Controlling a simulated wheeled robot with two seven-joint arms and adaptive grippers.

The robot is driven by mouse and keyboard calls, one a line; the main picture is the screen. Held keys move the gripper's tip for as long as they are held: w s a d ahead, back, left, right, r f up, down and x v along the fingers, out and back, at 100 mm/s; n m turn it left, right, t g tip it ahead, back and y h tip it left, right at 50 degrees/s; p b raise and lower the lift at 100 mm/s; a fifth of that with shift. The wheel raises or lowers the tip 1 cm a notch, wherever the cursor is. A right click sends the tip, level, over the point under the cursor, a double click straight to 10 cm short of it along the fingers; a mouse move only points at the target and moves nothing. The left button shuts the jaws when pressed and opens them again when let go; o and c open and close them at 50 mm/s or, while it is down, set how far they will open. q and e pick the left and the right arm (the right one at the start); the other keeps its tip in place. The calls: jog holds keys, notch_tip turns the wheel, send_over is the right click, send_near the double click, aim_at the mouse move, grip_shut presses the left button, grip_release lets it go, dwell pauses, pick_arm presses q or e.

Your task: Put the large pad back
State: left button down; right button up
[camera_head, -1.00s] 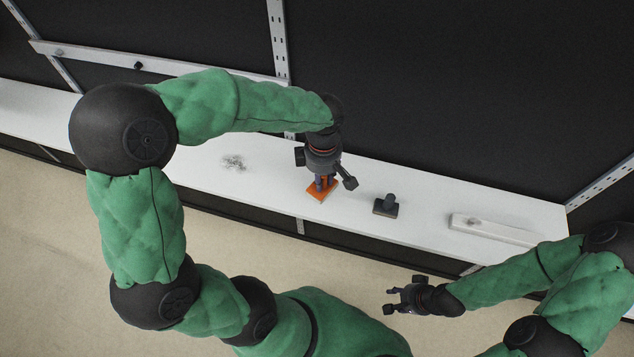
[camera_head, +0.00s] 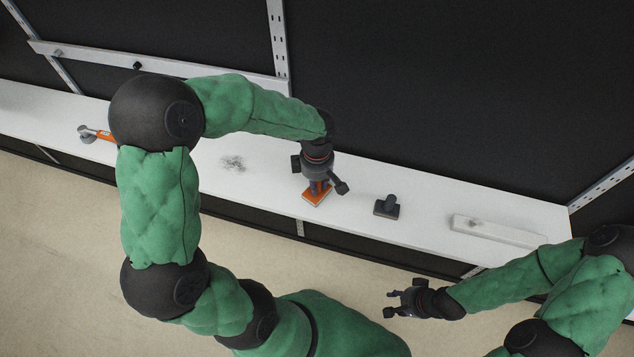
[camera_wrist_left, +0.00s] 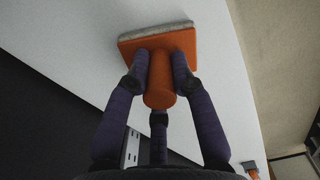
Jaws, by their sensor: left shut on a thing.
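My left gripper (camera_head: 319,189) is shut on the round orange handle of an orange pad (camera_head: 316,198) with a pale grey underside. In the left wrist view the fingers of the left gripper (camera_wrist_left: 160,80) close around the handle, with the flat orange plate (camera_wrist_left: 157,40) beyond them. The pad is at the white shelf (camera_head: 280,180); I cannot tell whether it touches it. A dark pad (camera_head: 387,207) with an upright knob stands on the shelf to the right, apart from it. My right gripper (camera_head: 389,303) is open and empty, in front of the shelf.
A grey smudge (camera_head: 232,163) marks the shelf left of the orange pad. A white bar (camera_head: 500,232) with a dark smudge lies at the right. An orange-handled tool (camera_head: 103,135) lies far left, partly behind my left arm. Dark panels (camera_head: 420,80) rise behind the shelf.

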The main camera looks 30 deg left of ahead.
pick_arm(q)
jog(key=c, duration=1.1)
grip_release()
jog(key=shift+f, duration=0.1)
jog(key=shift+o, duration=0.2)
jog(key=shift+r, duration=0.2)
notch_tip(320, 180, up, 12)
jog(key=shift+f+p, duration=0.1)
jog(key=shift+p, duration=0.95)
